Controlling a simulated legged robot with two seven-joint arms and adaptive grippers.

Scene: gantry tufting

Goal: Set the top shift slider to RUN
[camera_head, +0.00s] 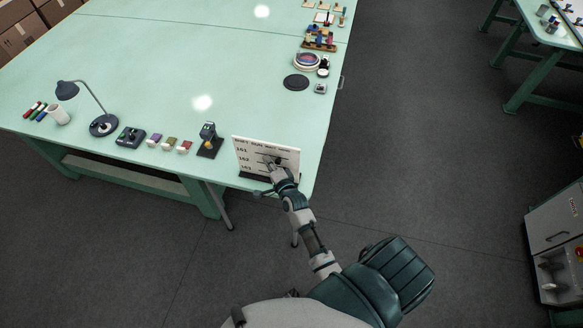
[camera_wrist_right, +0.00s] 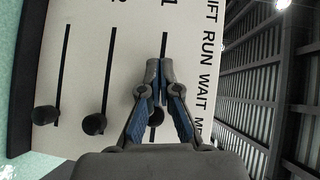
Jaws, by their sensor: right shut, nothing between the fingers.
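The white shift board (camera_head: 288,153) stands tilted at the table's front right corner, with rows 161, 162 and 163 beside slots. In the right wrist view the board (camera_wrist_right: 75,75) appears turned on its side. The top row's slider knob (camera_wrist_right: 156,117) is partly hidden behind my fingers and lies near the MNT end of its slot. The other two black knobs, the middle one (camera_wrist_right: 93,124) and the lowest one (camera_wrist_right: 45,115), also sit toward that end. My right gripper (camera_head: 270,163) is shut and empty in front of the board. Contact with the knob cannot be told. My left gripper is out of view.
A small device on a dark stand (camera_head: 209,140) is left of the board, with small coloured blocks (camera_head: 170,142), a dark box (camera_head: 131,136) and a desk lamp (camera_head: 103,125) further left. The green table (camera_head: 180,70) is clear behind them.

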